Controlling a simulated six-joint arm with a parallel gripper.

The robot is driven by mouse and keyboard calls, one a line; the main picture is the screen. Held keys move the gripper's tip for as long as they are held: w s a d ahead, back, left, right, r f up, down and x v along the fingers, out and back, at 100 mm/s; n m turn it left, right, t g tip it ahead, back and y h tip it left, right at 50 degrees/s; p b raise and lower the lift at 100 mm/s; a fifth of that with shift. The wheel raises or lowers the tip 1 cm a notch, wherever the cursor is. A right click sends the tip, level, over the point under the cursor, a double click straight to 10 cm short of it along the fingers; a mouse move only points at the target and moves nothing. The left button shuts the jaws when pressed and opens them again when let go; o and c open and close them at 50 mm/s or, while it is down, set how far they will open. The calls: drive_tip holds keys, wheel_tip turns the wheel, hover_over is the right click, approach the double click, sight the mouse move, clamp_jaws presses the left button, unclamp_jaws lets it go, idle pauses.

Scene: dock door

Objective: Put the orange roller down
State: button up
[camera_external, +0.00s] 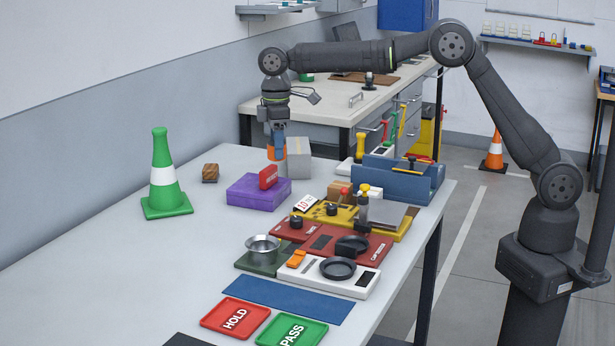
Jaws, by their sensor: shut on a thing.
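The orange roller (271,153) is at the back of the table, upright under my gripper (277,142). My gripper points down and is shut on the roller's upper part. The roller's lower end is near the back edge of the purple box (247,190). I cannot tell whether it touches the table. A grey box (299,159) stands just right of the roller; any gap between them is too small to judge.
A green cone (163,180) and a small wooden block (210,173) stand left. A blue tray (398,179) and several devices fill the right side. The left front of the table (120,275) is clear.

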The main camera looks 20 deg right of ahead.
drive_tip(key=shift+s+a, duration=0.6)
drive_tip(key=shift+s, duration=0.1)
wheel_tip(320, 180, down, 5)
drive_tip(key=shift+w+r, duration=0.1)
drive_tip(key=s+a+f, duration=0.2)
drive_tip(key=a, duration=0.1)
drive_tip(key=s+a+f, duration=0.2)
drive_tip(key=a+f, duration=0.1)
drive_tip(key=s+a+f, duration=0.2)
drive_tip(key=s+a, duration=0.1)
drive_tip(key=shift+f, duration=2.15)
drive_tip(key=shift+f, duration=0.1)
drive_tip(key=o, duration=1.1)
drive_tip(key=shift+c, duration=0.2)
